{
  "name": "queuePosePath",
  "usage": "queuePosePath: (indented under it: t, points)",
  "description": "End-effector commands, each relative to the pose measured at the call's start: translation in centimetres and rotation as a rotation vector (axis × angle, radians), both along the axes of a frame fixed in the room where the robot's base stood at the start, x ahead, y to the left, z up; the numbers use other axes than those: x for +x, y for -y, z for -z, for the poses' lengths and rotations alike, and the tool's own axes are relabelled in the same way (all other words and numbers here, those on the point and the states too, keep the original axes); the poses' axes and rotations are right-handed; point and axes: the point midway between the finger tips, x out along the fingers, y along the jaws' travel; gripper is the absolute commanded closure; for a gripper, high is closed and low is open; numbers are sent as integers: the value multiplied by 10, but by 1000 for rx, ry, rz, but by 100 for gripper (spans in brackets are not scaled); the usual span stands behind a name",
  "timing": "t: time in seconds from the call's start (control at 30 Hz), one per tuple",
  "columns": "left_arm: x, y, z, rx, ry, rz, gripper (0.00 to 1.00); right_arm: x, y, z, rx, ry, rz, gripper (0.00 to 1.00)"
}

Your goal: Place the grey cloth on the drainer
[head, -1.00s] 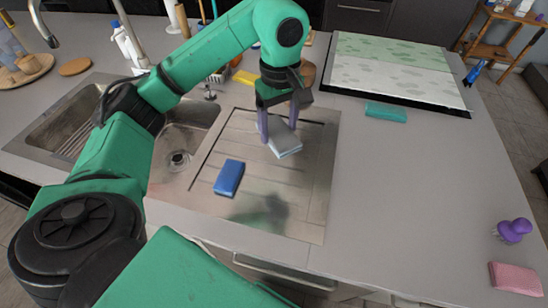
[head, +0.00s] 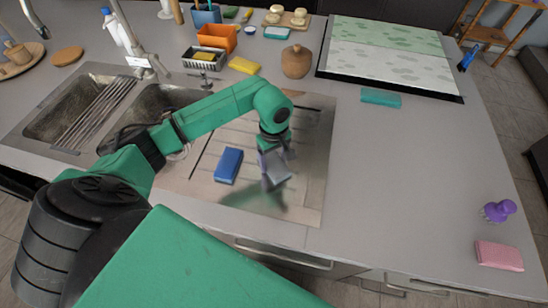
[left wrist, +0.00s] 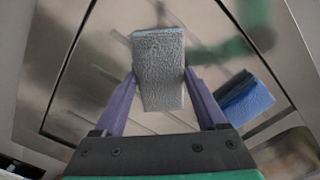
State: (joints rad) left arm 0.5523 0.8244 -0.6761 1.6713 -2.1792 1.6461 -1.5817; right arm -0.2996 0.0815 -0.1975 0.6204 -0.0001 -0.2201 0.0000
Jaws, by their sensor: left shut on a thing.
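The grey cloth (head: 276,172) is a small block-like piece with a pale blue edge. My left gripper (head: 272,160) is shut on it, over the right part of the metal drainer (head: 305,190). The left wrist view shows the cloth (left wrist: 160,70) between the two purple fingers (left wrist: 160,88), with the grooved drainer (left wrist: 85,90) behind it. I cannot tell whether the cloth touches the drainer. A blue sponge (head: 228,165) lies on the drainer, left of the gripper; it also shows in the left wrist view (left wrist: 245,98). My right gripper is not in view.
The sink (head: 60,115) is left of the drainer. A yellow sponge (head: 243,66), a brown pot (head: 296,62) and a rack (head: 205,60) stand behind. A teal sponge (head: 380,98), purple figure (head: 498,211) and pink sponge (head: 498,256) lie right. The counter's right middle is clear.

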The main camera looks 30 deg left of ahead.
Motion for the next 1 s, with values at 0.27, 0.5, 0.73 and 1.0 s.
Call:
queuePosePath:
  t: [0.27,0.5,0.73,1.0]
  points:
    - [0,0,1,0,0,0,0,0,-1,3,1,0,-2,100]
    - [0,0,-3,-1,1,0,0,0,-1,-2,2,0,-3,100]
    - [3,0,-38,-1,9,0,0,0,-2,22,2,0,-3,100]
    - [2,0,-103,0,7,-1,0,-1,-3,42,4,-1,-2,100]
